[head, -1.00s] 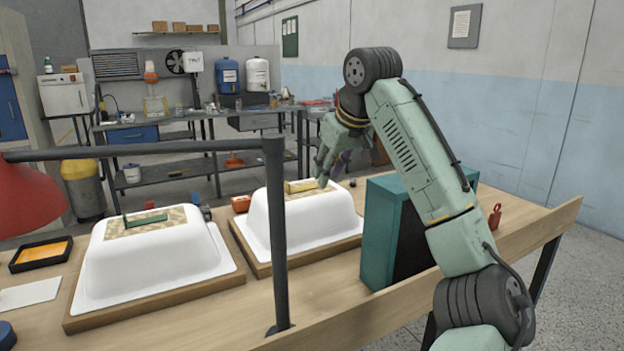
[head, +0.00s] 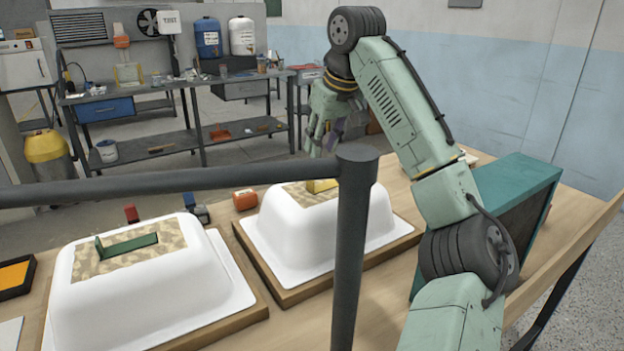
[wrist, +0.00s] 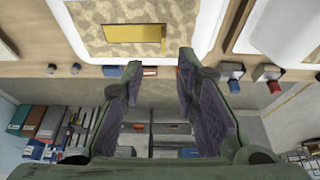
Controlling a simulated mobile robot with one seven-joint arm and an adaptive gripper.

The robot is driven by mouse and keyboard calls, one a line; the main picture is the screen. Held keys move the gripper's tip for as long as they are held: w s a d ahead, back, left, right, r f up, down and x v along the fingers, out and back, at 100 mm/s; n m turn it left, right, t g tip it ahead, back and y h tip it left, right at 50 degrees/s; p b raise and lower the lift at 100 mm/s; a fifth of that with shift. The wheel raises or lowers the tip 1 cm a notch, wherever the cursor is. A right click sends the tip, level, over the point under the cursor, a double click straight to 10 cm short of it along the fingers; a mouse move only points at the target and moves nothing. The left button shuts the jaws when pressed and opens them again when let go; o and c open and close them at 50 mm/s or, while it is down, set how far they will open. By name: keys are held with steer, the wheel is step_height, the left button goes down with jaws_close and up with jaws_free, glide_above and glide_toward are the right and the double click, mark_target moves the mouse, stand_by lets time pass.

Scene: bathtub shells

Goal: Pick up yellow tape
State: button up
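A yellow strip (head: 322,185), the only thing here that fits the yellow tape, lies on the tan patterned patch on top of the right white tub shell (head: 310,225). The post partly hides it in the head view. In the wrist view the yellow strip (wrist: 139,33) is near the top, beyond my fingertips. My gripper (head: 322,143) is above and behind that shell in the head view, apart from the strip. In the wrist view my gripper (wrist: 160,68) has its two purple-padded fingers spread, with nothing held between them.
A dark post and rail (head: 357,250) stand in front of the shells. A left white shell (head: 130,285) carries a green strip (head: 130,244). A teal box (head: 515,190) stands at right on the wooden bench. An orange object (head: 244,199) lies between the shells.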

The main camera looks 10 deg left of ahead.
steer(key=x, duration=0.4)
steer(key=shift+f+p, duration=0.3)
steer(key=shift+p, duration=0.1)
steer(key=shift+a+p+x, duration=0.2)
steer(key=shift+p+x, duration=0.3)
steer(key=shift+x, duration=1)
steer(key=shift+a+p+x, duration=0.15)
steer(key=shift+p+x, duration=0.3)
steer(key=shift+x, duration=1.05)
steer(key=shift+r, duration=0.1)
steer(key=shift+c, duration=0.4)
jaws_close()
